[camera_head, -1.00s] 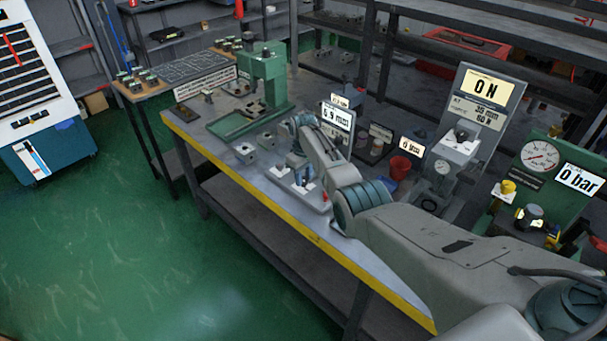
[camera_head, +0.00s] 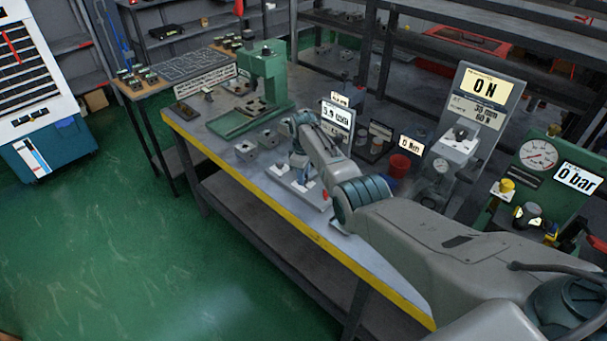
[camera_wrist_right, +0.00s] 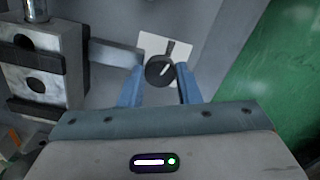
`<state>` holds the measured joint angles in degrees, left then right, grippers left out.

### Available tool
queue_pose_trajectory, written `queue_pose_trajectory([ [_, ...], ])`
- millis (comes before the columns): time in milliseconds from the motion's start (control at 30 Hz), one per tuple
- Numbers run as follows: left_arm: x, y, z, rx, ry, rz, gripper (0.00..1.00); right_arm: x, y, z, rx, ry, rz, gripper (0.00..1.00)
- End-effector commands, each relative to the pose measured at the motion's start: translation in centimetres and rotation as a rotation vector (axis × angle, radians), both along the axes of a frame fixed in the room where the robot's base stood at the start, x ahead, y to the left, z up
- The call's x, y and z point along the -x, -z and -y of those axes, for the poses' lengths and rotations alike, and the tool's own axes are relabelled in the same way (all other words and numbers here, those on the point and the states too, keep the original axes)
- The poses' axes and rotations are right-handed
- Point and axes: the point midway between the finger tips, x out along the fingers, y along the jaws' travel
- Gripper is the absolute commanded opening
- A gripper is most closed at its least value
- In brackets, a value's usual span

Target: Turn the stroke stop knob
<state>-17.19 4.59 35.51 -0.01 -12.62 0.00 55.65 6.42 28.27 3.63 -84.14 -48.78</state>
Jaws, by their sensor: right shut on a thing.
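The stroke stop knob (camera_wrist_right: 159,70) is round and black with a white line slanting up to the right. It sits on a white plate (camera_wrist_right: 151,44) with a dark mark, in the right wrist view. The blue fingers of my right gripper (camera_wrist_right: 158,86) are shut on it, one on each side. In the head view my right gripper (camera_head: 298,160) is down at a fixture near the table's front edge, and the knob is hidden there. A display (camera_head: 337,115) in mm stands behind the wrist; its digits are blurred. My left gripper is out of view.
A grey block with round holes (camera_wrist_right: 40,75) stands left of the fingers in the wrist view. On the table are a green press (camera_head: 262,85), small grey blocks (camera_head: 246,150) and a red cup (camera_head: 399,165). A force tester (camera_head: 460,140) stands to the right.

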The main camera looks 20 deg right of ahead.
Motion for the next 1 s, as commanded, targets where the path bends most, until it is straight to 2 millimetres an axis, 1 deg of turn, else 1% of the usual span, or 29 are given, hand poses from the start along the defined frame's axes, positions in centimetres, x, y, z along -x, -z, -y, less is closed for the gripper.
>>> queue_pose_trajectory([
  [167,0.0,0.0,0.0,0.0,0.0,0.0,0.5,-0.1,-0.2,0.0,-0.001,0.001,0.005,0.07],
  [200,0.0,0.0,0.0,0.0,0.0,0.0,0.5,-0.2,-0.2,0.0,-0.001,0.001,0.005,0.32],
  [267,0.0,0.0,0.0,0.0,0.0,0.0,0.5,-0.1,-0.2,0.0,-0.001,0.001,0.005,0.44],
  [300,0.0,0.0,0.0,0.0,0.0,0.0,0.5,-0.1,-0.2,0.0,0.0,0.001,0.004,0.52],
  [567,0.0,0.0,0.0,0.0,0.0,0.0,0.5,-0.1,-0.1,0.0,0.0,0.002,0.001,0.52],
  [667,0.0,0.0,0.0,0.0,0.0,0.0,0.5,-0.1,-0.4,0.0,0.0,0.002,0.001,0.52],
  [767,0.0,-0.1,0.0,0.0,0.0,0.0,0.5,-0.1,-1.3,0.0,0.0,0.002,0.004,0.52],
  [833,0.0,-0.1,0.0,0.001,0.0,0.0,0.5,-0.1,-2.4,0.0,0.0,0.002,0.004,0.52],
  [1000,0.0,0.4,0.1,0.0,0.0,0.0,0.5,-0.1,-5.7,0.0,0.001,0.002,0.006,0.52],
])
